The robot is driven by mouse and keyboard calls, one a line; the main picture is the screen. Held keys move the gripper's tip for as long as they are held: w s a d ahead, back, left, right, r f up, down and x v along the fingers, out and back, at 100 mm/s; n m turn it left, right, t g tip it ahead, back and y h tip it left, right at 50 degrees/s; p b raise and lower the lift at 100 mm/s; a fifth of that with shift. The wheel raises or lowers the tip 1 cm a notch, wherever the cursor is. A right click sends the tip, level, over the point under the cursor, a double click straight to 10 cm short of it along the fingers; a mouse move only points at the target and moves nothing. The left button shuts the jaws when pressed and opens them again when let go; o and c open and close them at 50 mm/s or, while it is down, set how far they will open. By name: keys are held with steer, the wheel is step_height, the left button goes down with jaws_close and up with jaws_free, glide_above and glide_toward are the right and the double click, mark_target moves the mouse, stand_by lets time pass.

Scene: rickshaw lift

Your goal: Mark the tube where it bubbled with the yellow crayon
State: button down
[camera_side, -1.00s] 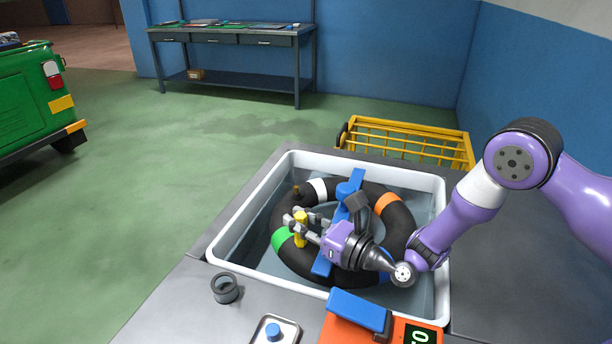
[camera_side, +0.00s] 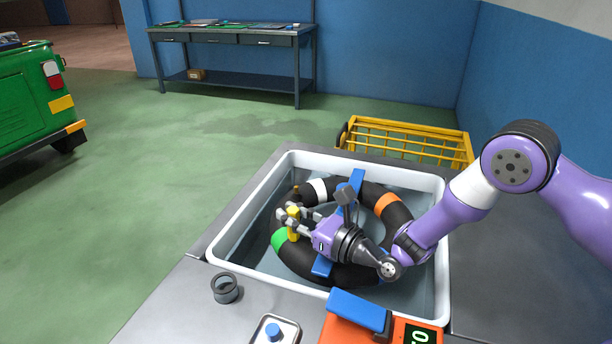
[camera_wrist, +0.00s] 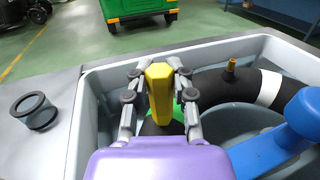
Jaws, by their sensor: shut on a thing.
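My gripper (camera_side: 290,222) is shut on the yellow crayon (camera_side: 293,226) and holds it upright over the left side of the tube. The wrist view shows the crayon (camera_wrist: 159,92) between the two fingers (camera_wrist: 158,88). The black tube (camera_side: 320,191) lies in the white tub of water, with white, orange and green bands. The crayon is close to the green band (camera_side: 279,239); whether its tip touches the tube is hidden. No bubbles can be made out.
A blue bar (camera_side: 356,182) lies across the tube. The white tub's rim (camera_side: 225,234) surrounds it. A grey ring-shaped cup (camera_side: 225,288), a small tray with a blue item (camera_side: 273,331) and an orange device (camera_side: 345,333) are in front. A yellow cart (camera_side: 405,138) stands behind.

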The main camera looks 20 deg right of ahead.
steer(key=shift+s, duration=0.15)
steer(key=shift+v, duration=1)
steer(key=shift+a, duration=0.15)
steer(key=shift+w+a, duration=0.15)
steer(key=shift+w, duration=0.15)
steer(key=shift+w+a, duration=0.15)
steer(key=shift+w, duration=0.6)
steer(key=shift+a+v, duration=0.2)
steer(key=shift+v, duration=0.9)
steer(key=shift+s+f, duration=0.1)
steer(key=shift+s, duration=0.05)
